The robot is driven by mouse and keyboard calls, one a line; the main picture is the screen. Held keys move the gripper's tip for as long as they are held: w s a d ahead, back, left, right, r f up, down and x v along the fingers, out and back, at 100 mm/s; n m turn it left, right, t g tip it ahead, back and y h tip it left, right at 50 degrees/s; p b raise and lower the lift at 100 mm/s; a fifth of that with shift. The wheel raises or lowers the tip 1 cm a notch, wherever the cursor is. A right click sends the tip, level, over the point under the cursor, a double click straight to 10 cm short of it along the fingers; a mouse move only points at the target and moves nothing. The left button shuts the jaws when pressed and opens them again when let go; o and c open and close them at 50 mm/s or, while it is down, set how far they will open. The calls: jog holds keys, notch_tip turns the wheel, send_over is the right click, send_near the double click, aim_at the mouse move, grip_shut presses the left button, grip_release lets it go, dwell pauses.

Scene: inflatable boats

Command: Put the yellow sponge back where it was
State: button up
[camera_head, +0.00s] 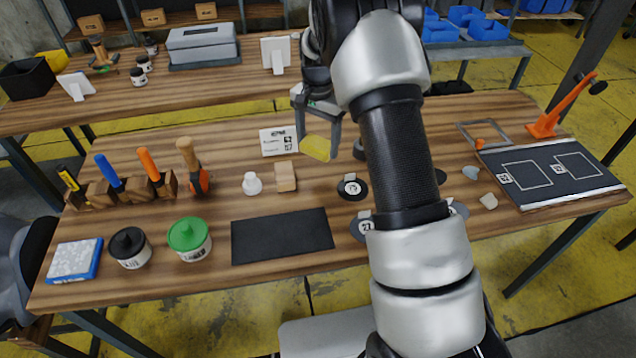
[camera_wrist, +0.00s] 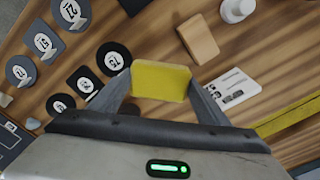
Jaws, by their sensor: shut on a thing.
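The yellow sponge (camera_head: 316,148) is held between the two fingers of my gripper (camera_head: 318,128), which is shut on it. It is above the wooden table (camera_head: 215,225), apart from the top as far as I can tell. In the wrist view the sponge (camera_wrist: 160,80) shows as a flat yellow slab between the grey fingertips. A light wooden block (camera_head: 285,176) and a white bottle-like piece (camera_head: 252,184) stand to the left and nearer. A white printed card (camera_head: 278,141) lies just left of my gripper.
Numbered black discs and squares (camera_head: 352,187) lie near my arm, which hides part of the table. A black mat (camera_head: 282,236), a green-lidded jar (camera_head: 189,239), a black-lidded jar (camera_head: 130,248) and a tool rack (camera_head: 117,190) are at left. A marked dark board (camera_head: 550,172) is at right.

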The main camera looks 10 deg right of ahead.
aim_at(318, 176)
jog(key=f, duration=0.9)
jog(key=shift+w+f, duration=0.2)
jog(key=shift+f+b, duration=0.2)
jog(key=shift+b, duration=0.15)
jog(key=o, duration=1.1)
jog(key=shift+r, duration=0.1)
